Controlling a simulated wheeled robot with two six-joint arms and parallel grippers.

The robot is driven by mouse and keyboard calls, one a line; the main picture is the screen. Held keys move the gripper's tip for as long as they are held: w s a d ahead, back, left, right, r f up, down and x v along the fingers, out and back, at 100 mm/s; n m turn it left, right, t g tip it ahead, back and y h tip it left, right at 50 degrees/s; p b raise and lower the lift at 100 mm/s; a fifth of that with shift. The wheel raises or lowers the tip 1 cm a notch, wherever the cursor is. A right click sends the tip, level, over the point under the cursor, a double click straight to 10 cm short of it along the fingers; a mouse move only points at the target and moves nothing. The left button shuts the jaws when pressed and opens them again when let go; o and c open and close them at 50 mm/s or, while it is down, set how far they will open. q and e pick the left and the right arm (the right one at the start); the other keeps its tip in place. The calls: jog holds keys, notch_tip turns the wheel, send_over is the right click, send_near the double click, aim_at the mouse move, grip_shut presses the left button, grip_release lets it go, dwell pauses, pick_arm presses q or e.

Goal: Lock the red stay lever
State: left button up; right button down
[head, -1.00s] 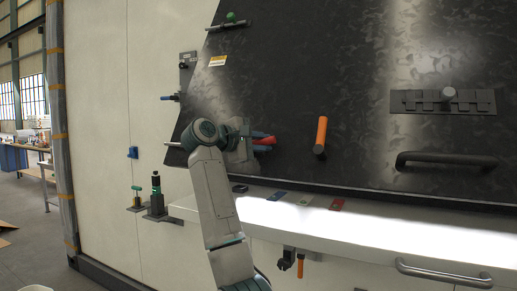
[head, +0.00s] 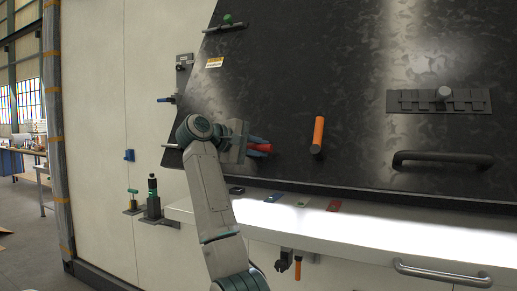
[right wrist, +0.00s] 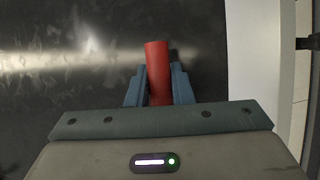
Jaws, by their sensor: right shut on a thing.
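The red stay lever (head: 263,147) juts out on the lower left part of the black panel (head: 360,50), with a rounded red grip. In the right wrist view the red grip (right wrist: 157,70) stands between the two blue fingers. My right gripper (head: 256,146) is shut on it, with one finger on each side. The lever's base and pivot are hidden behind the gripper. My left gripper is not in view.
An orange handle (head: 318,135) stands to the right of the lever, and a dark bar handle (head: 443,160) lies farther right. A white ledge (head: 300,222) with small coloured tags runs below. Blue and black-green fittings (head: 152,197) sit at the left.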

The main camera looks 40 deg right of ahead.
jog(key=c, duration=1.3)
grip_release()
jog(key=shift+f, duration=0.15)
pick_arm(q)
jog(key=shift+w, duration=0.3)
pick_arm(e)
jog(key=shift+d, duration=0.1)
jog(key=shift+a, duration=0.5)
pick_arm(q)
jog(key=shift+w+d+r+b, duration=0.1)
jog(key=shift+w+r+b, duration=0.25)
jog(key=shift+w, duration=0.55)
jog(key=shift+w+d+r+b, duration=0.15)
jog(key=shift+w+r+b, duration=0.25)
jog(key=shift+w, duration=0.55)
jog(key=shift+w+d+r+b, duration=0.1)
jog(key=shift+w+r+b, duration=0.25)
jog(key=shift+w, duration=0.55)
pick_arm(e)
jog(key=v, duration=1)
jog(key=shift+w+d, duration=0.1)
